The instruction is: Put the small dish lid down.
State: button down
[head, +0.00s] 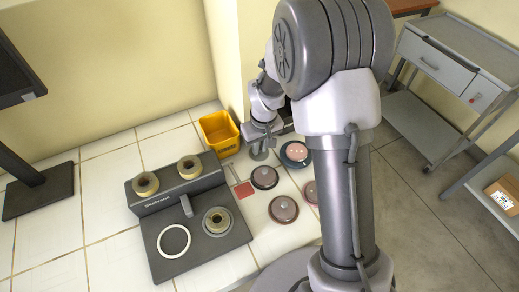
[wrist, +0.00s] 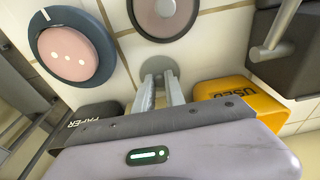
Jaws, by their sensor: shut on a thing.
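My gripper (wrist: 163,92) is shut on a small round grey lid (wrist: 158,67), seen at its fingertips in the wrist view. In the head view the grey lid (head: 259,155) shows just under my gripper, over the white tiled bench; I cannot tell whether it touches the tiles. An uncovered dish with a dark blue rim and pink filling with three pale dots (wrist: 75,52) lies to the left of the lid in the wrist view. In the head view this dish (head: 295,153) is just right of the lid.
A covered dark-rimmed dish (head: 264,176) lies close in front of the lid, with another (head: 283,209) nearer. The yellow USED bin (head: 218,133) stands behind left. A dark bench device (head: 200,240) with rings is at left. A dark PAPER bin (wrist: 93,113) is beside my gripper.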

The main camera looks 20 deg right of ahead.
jog(key=shift+s+r, duration=0.1)
jog(key=shift+r, duration=0.05)
jog(key=shift+f, duration=0.2)
jog(key=c, duration=1.4)
grip_release()
